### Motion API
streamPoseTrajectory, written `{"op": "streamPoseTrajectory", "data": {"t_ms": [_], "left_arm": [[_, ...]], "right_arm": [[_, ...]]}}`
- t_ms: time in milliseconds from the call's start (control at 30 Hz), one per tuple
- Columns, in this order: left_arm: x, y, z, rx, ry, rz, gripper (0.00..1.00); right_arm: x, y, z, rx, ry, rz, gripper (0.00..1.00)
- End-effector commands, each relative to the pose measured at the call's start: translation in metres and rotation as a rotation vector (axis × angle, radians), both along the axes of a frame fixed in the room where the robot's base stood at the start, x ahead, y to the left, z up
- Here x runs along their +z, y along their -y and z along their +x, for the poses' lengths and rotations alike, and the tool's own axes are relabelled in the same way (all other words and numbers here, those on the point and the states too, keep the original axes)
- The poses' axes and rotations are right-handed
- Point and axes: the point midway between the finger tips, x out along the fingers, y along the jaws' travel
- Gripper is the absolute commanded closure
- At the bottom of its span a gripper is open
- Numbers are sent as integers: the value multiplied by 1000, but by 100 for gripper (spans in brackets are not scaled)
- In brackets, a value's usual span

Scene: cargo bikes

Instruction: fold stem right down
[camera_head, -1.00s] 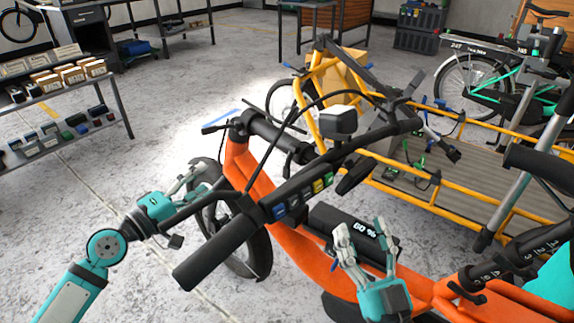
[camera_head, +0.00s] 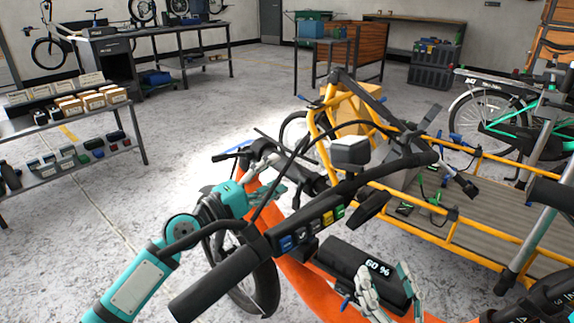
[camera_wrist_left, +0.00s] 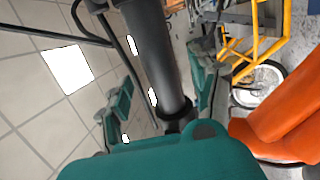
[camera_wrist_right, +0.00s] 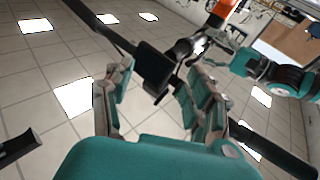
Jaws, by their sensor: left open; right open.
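The orange cargo bike (camera_head: 300,285) has a black handlebar (camera_head: 228,275) across the middle of the head view. Its black stem (camera_head: 312,184) is partly hidden behind cables and the handlebar. My left gripper (camera_head: 270,180) is open beside the stem, partly hidden by the arm and cables. In the left wrist view a thick black tube (camera_wrist_left: 155,60) runs between its open fingers; contact cannot be told. My right gripper (camera_head: 384,272) is open and empty near the 60 % display (camera_head: 350,262). In the right wrist view the bar and a dark block (camera_wrist_right: 155,68) lie beyond its open fingers.
A yellow-framed cargo bike (camera_head: 455,228) with a slatted deck stands close on the right. A shelf with small boxes (camera_head: 92,101) is at left. A green bike (camera_head: 505,120) stands at far right.

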Motion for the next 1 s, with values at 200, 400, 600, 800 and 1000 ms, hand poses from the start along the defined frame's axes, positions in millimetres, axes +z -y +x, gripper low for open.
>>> {"op": "streamPoseTrajectory", "data": {"t_ms": [200, 400, 600, 800, 1000], "left_arm": [[4, 24, 23, 0, 1, 1, 37], [6, 31, 31, 0, 1, 1, 37], [6, 31, 31, 0, 0, 1, 37], [6, 31, 31, 0, 0, 1, 57], [6, 31, 31, 0, 0, 1, 83]], "right_arm": [[8, -1, -2, 3, 51, 13, 44], [13, -1, -3, 5, 78, 21, 44], [14, -1, -3, 6, 80, 22, 44], [14, -1, -3, 4, 81, 22, 44], [14, -1, -3, 4, 81, 22, 44]]}}
